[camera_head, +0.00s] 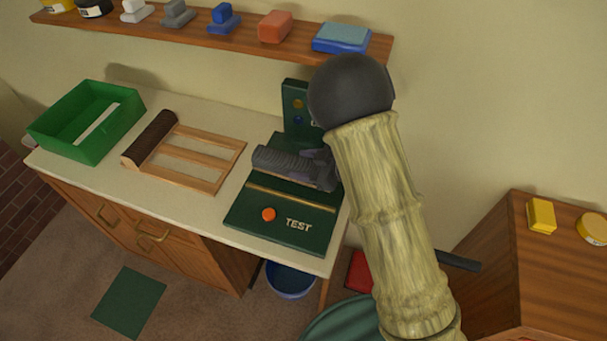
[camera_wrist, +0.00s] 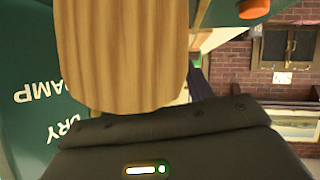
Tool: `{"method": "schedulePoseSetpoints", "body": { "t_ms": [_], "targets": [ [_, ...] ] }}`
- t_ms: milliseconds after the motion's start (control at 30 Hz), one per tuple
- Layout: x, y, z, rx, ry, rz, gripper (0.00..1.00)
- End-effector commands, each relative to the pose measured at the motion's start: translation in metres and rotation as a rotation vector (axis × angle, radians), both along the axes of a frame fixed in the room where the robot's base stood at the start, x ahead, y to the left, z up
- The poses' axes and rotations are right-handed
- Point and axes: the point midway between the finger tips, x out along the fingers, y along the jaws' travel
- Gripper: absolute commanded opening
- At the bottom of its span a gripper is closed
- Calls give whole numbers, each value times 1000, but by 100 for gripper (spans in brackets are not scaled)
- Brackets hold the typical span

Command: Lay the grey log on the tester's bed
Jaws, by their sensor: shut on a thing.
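The green tester (camera_head: 282,218), with the word TEST and an orange button (camera_head: 268,214), stands at the right end of the counter. The grey log (camera_head: 280,159) lies across the back part of its bed in the head view, at or just above the surface; I cannot tell whether it touches. My gripper (camera_head: 318,167) is shut on the log, partly hidden behind my arm. In the wrist view a broad tan, wood-grained piece (camera_wrist: 122,50) stands before the dark gripper body (camera_wrist: 165,145); I cannot tell whether it is a finger. The tester's green panel (camera_wrist: 25,60) with DAMP and DRY shows beside it.
A wooden rack (camera_head: 190,158) with a dark brown log (camera_head: 150,138) lies left of the tester. A green tray (camera_head: 68,142) stands at the far left. A shelf (camera_head: 190,37) with several small blocks runs above. A wooden cabinet (camera_head: 495,275) stands at the right.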

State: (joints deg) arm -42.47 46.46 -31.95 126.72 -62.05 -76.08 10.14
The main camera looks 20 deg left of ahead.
Motion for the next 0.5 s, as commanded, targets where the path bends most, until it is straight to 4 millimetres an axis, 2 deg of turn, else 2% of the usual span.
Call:
{"method": "schedulePoseSetpoints", "body": {
  "t_ms": [333, 500],
  "targets": [
    [0, 0, -2, 2, -1, 1, 16],
    [0, 0, -17, 0, 1, 0, 16]
  ]
}}
